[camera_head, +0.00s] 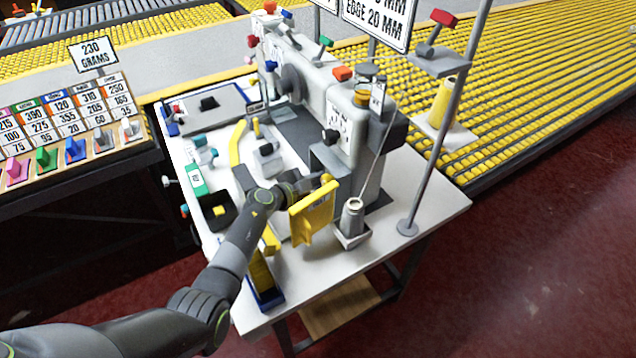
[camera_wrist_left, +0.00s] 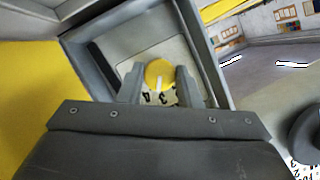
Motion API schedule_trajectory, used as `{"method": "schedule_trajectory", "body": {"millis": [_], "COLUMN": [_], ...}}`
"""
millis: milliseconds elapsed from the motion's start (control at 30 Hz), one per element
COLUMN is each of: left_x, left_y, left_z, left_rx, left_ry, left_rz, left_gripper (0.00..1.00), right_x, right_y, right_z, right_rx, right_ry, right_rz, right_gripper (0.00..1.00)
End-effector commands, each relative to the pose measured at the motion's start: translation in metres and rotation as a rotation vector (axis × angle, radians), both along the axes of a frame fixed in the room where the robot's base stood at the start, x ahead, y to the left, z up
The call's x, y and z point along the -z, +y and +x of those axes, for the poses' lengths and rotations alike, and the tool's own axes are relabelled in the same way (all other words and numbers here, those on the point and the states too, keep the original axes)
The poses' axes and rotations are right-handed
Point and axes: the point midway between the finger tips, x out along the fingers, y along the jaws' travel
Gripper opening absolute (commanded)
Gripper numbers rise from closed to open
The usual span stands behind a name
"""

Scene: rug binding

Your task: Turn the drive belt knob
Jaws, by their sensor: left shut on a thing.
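The drive belt knob is a round yellow knob (camera_wrist_left: 158,73) with a pale pointer mark. It sits on a light dial with black numbers, inside a grey recessed housing (camera_wrist_left: 207,50). My left gripper (camera_wrist_left: 158,86) is shut on the knob, one finger on each side of it. In the head view my left gripper (camera_head: 318,183) reaches in from the left to the front of the grey sewing machine (camera_head: 345,130), and the yellow knob (camera_head: 327,178) shows at its tip. The full dial is partly hidden by my fingers. My right gripper is not in view.
A yellow plate (camera_head: 312,213) stands just below my left gripper. The white table (camera_head: 425,195) is crowded on the left with clamps and trays. A yellow roller conveyor (camera_head: 540,95) runs behind.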

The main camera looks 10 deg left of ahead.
Motion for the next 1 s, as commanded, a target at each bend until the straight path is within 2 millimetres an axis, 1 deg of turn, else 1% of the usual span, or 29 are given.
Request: {"method": "schedule_trajectory", "body": {"millis": [33, 67, 200, 500, 633, 767, 1000], "left_x": [0.000, 0.001, 0.001, 0.000, -0.003, -0.009, -0.022], "left_y": [0.000, 0.000, 0.000, 0.001, 0.005, 0.016, 0.043], "left_z": [0.000, 0.000, 0.000, 0.000, -0.005, -0.016, -0.046], "left_rx": [-0.001, -0.001, -0.001, 0.000, -0.001, -0.002, -0.003], "left_ry": [0.001, 0.001, 0.001, 0.002, 0.001, 0.001, 0.001], "left_rz": [0.000, 0.000, 0.000, 0.000, 0.001, 0.002, 0.003], "left_gripper": [0.08, 0.34, 0.52, 0.53, 0.53, 0.53, 0.53], "right_x": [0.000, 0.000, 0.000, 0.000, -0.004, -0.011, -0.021], "right_y": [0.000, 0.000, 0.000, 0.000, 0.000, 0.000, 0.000], "right_z": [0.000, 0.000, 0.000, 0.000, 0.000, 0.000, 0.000], "right_rx": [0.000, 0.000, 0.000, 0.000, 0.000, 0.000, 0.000], "right_ry": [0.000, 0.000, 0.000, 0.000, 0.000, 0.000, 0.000], "right_rz": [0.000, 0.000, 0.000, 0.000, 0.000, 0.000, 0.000], "right_gripper": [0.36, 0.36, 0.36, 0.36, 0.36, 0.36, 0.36]}}
